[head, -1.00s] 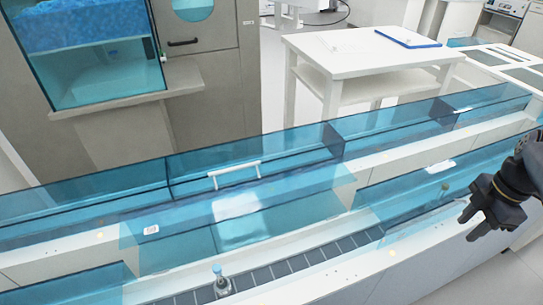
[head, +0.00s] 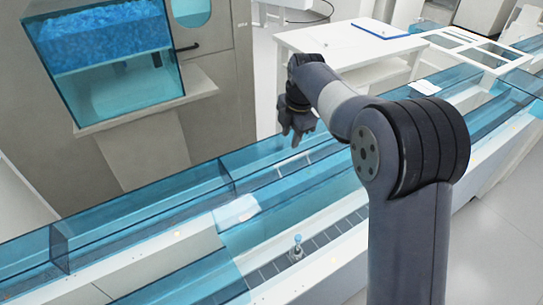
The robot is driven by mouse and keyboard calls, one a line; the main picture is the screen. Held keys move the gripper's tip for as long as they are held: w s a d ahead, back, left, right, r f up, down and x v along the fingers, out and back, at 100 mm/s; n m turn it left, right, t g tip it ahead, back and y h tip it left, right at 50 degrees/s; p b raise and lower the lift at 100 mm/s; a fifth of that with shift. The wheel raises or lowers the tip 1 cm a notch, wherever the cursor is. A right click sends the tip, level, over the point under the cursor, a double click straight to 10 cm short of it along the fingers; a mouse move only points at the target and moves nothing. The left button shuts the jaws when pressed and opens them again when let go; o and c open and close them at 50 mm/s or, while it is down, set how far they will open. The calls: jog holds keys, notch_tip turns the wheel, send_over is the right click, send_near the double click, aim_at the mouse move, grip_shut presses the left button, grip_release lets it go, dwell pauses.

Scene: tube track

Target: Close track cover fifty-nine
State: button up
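The track (head: 150,268) runs diagonally across the view and carries several see-through blue covers. I cannot read any number, so I cannot tell which cover is fifty-nine. A blue cover panel (head: 290,158) stands at the back of the track, below and behind my gripper; its handle is not clearly seen. In front of it, a stretch of dark belt (head: 322,238) lies uncovered. My gripper (head: 291,137) hangs fingers down above the back of the track near this panel. Its two fingers look apart, with nothing between them. My arm hides part of the track on the right.
A small blue-capped vial (head: 297,246) stands upright on the belt. A white table (head: 300,40) stands behind the track. A grey cabinet (head: 215,75) with a blue window and a ledge stands at the back left. Floor shows free at right.

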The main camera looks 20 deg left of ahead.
aim_at(286, 161)
jog(key=f, duration=0.3)
jog(key=w+a+f+p, duration=0.1)
jog(key=f, duration=0.6)
jog(key=shift+w+a+f, duration=0.15)
jog(key=shift+w, duration=0.1)
grip_shut()
